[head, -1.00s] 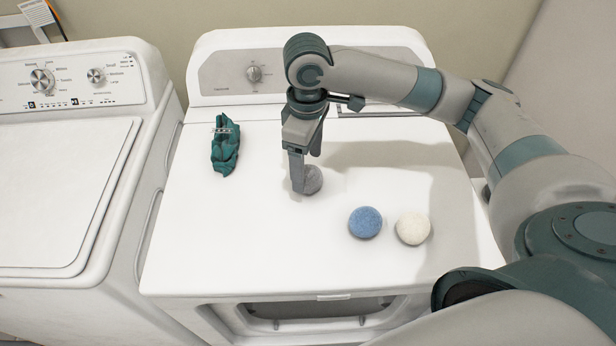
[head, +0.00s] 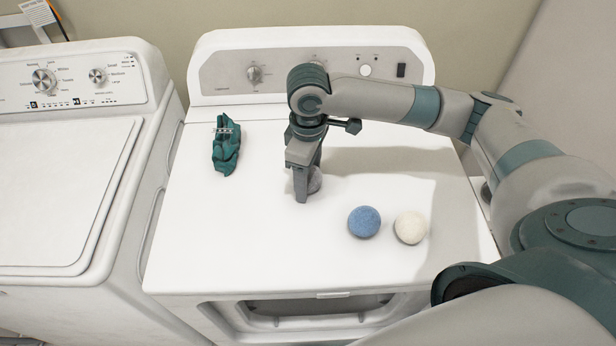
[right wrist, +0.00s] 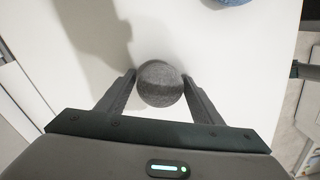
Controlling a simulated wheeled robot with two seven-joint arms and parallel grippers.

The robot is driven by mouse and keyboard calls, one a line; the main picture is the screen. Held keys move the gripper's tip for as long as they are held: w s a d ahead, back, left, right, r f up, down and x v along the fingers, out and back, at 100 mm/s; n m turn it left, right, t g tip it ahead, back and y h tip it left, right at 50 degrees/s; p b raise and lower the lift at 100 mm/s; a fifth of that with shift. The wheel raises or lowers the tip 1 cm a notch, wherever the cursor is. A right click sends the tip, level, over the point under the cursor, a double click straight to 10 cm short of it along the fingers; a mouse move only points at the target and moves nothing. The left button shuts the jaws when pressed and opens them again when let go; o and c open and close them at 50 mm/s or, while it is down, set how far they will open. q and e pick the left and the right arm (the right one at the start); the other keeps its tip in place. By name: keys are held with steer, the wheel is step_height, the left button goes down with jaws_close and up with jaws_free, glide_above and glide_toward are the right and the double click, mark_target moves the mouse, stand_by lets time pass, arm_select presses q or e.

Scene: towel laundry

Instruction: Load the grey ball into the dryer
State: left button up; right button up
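The grey ball (right wrist: 160,84) sits between the two fingers of my right gripper (right wrist: 159,78) in the right wrist view, with a finger against each side. In the head view the right gripper (head: 305,190) points down over the dryer top. There the grey ball (head: 315,181) is partly hidden behind a finger and appears still at the level of the top. The dryer (head: 230,250) is white, with its control panel at the back. Its front opening (head: 310,312) shows at the bottom of the head view. My left gripper is out of view.
A blue ball (head: 364,222) and a white ball (head: 410,228) lie right of the gripper on the dryer top. A crumpled teal cloth (head: 226,150) lies at left. A white washer (head: 60,200) stands left of the dryer. The top's front left is clear.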

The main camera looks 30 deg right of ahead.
steer(key=c, duration=0.6)
steer(key=shift+r, duration=0.15)
steer(key=shift+r, duration=0.55)
step_height(320, 180, up, 2)
steer(key=shift+w+r+b, duration=0.1)
steer(key=shift+r+b, duration=0.15)
steer(key=shift+b, duration=0.3)
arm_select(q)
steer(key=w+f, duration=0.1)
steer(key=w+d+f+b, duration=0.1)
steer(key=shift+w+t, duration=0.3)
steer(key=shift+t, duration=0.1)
arm_select(e)
steer(key=s+d+r, duration=0.1)
steer(key=s+r, duration=0.1)
steer(key=s, duration=0.1)
steer(key=s+d+r, duration=0.2)
steer(key=s, duration=0.2)
steer(key=s+d+r, duration=0.2)
steer(key=s+r, duration=0.1)
steer(key=shift+s, duration=0.35)
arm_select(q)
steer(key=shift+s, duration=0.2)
